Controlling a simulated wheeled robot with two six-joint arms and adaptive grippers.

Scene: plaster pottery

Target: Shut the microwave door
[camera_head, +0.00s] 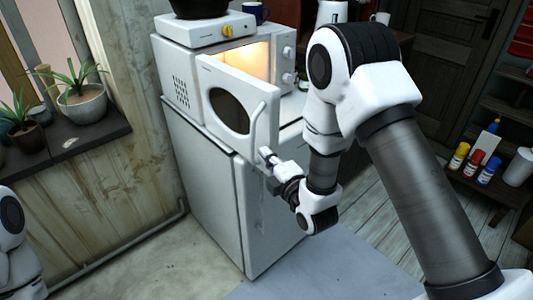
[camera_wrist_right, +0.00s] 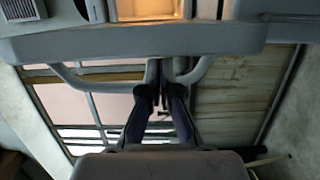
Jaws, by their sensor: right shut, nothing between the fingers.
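The white microwave (camera_head: 178,82) stands on a white fridge-like cabinet, with its lit interior (camera_head: 258,60) showing. Its door (camera_head: 208,75) is open and swung out toward me, with a dark oval window and a curved handle (camera_head: 254,122) at its free edge. In the right wrist view the door (camera_wrist_right: 140,43) crosses the upper part, and the handle (camera_wrist_right: 100,83) runs below it. My right gripper (camera_head: 266,155) is shut and empty, close to the handle's lower end in the head view; I cannot tell if it touches. It also shows in the wrist view (camera_wrist_right: 164,88). My left gripper is out of view.
A small white appliance (camera_head: 205,32) with a dark pot (camera_head: 200,8) sits on top of the microwave. Potted plants (camera_head: 83,103) stand on the sill at left. Shelves with coloured bottles (camera_head: 473,160) are at right. The floor in front is clear.

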